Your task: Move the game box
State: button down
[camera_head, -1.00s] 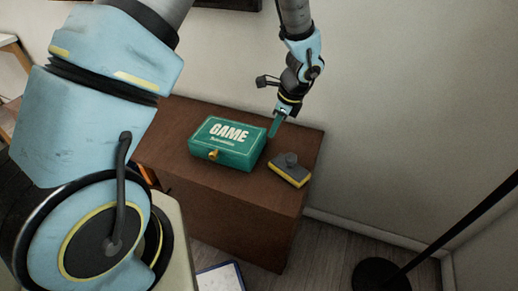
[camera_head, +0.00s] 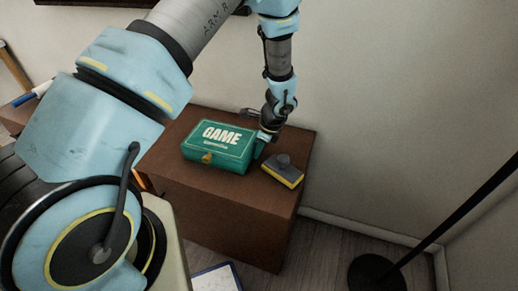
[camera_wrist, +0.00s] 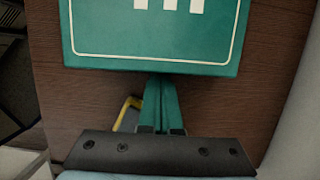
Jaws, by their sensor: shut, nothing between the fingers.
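The green game box (camera_head: 218,145), with white "GAME" lettering and a small gold clasp on its front, lies flat on the brown cabinet top. Its lid edge also fills the top of the wrist view (camera_wrist: 150,40). My gripper (camera_head: 259,150) is at the box's right side, pointing down. In the wrist view the two green fingers (camera_wrist: 160,103) are together with nothing between them. Their tips are close to the box's edge; I cannot tell whether they touch it.
A grey and yellow brush-like block (camera_head: 284,171) sits on the brown cabinet (camera_head: 235,205), right of the box and close to my gripper. A wall stands behind the cabinet. A black floor lamp (camera_head: 378,273) stands at the right.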

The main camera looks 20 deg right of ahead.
aim_at(177, 137)
jog(key=w+a+p, duration=0.1)
jog(key=w+a, duration=0.6)
jog(key=w+a+p, duration=0.1)
jog(key=w+a, duration=0.6)
jog(key=a, duration=0.1)
jog(key=w+a+p, duration=0.1)
jog(key=w+a, duration=0.6)
jog(key=a, duration=0.1)
jog(key=shift+w, duration=0.2)
jog(key=shift+r, duration=0.15)
